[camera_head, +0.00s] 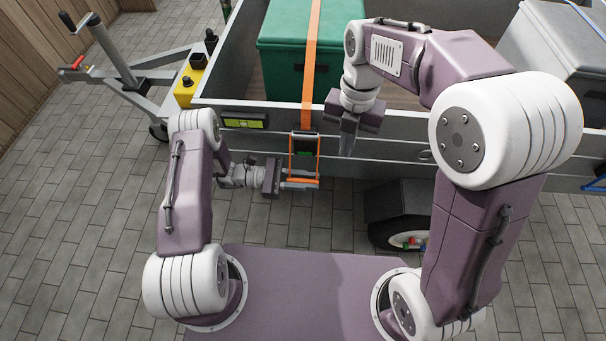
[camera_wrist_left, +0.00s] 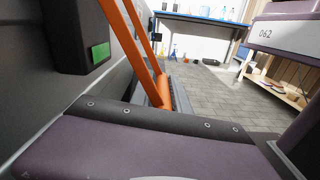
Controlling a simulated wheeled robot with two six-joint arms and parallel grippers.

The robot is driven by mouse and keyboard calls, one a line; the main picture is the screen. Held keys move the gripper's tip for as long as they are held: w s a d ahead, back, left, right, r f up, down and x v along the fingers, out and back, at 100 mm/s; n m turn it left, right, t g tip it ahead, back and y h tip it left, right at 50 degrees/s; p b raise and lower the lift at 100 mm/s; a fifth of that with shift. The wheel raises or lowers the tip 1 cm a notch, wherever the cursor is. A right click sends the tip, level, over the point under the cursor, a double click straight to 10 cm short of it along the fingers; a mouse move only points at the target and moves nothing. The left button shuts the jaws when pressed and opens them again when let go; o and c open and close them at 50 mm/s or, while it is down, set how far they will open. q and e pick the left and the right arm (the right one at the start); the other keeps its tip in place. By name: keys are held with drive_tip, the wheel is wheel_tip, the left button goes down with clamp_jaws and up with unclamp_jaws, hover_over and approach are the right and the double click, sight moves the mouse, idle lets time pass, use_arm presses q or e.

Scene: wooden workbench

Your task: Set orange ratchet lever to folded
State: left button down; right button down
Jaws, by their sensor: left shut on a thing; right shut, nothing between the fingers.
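The orange ratchet lever (camera_head: 291,163) is a two-armed frame on a dark ratchet with a green patch (camera_head: 304,152), at the grey trailer's near side wall. In the head view it extends down from the ratchet to a crossbar. My left gripper (camera_head: 301,184) is shut on that crossbar end. In the left wrist view the lever (camera_wrist_left: 134,45) slants down to the fingers, and the dark ratchet body (camera_wrist_left: 78,35) is at upper left. The exact grip is partly hidden. My right gripper (camera_head: 347,145) is shut and empty, pointing down just right of the ratchet.
An orange strap (camera_head: 312,50) runs over a green box (camera_head: 280,45) in the trailer. A grey box (camera_head: 555,50) stands at right. A trailer wheel (camera_head: 400,228) is below the wall. Tiled floor (camera_head: 80,240) is clear at left. A blue-topped bench (camera_wrist_left: 205,22) stands farther off.

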drive_tip(key=s+a+f+n, duration=0.1)
drive_tip(key=a+n, duration=0.2)
drive_tip(key=a, duration=0.7)
drive_tip(key=shift+w+d+f, duration=0.1)
drive_tip(key=shift+w+f, duration=0.05)
drive_tip(key=shift+f, duration=2.1)
drive_tip(key=shift+w+a+f, duration=0.1)
drive_tip(key=shift+w+f, duration=0.1)
drive_tip(key=shift+f, duration=2.05)
drive_tip(key=shift+w+d+f, duration=0.1)
drive_tip(key=shift+w+f, duration=0.05)
drive_tip(key=shift+f, duration=2.1)
